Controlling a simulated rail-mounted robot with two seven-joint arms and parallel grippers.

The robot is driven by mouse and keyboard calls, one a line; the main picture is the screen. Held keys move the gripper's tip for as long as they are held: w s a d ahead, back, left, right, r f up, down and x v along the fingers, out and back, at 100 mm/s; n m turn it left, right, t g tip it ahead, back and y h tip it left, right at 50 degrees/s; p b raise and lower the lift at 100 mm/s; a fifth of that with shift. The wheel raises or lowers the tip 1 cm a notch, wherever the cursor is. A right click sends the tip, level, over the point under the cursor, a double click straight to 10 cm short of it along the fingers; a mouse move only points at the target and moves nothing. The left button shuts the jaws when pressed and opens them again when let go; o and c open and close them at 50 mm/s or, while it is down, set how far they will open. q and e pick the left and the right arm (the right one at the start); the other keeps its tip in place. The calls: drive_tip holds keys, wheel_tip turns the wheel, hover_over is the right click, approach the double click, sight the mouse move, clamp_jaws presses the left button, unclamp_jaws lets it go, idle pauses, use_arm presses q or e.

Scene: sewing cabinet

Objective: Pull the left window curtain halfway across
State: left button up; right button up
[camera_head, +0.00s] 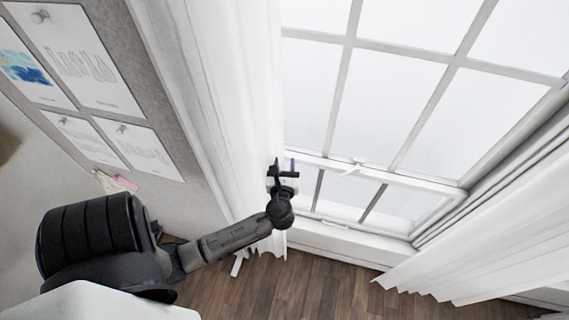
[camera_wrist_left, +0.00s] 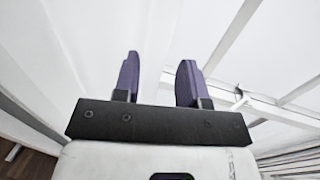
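The left window curtain (camera_head: 222,85) is a white pleated cloth that hangs at the left side of the window in the head view. My left gripper (camera_head: 283,164) is at the curtain's right edge, low on the window. In the left wrist view the two purple fingers of my left gripper (camera_wrist_left: 159,75) stand apart, with white curtain cloth (camera_wrist_left: 95,45) in front of and around them. I cannot tell whether any cloth lies between the fingers. My right gripper is not in view.
The window (camera_head: 385,95) has white bars and a sill (camera_head: 345,238). The right curtain (camera_head: 500,245) hangs at the lower right. A pinboard with papers (camera_head: 90,70) is on the left wall. Wooden floor (camera_head: 300,285) is below.

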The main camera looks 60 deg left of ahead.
use_arm(q)
drive_tip(key=shift+c, duration=0.2)
clamp_jaws()
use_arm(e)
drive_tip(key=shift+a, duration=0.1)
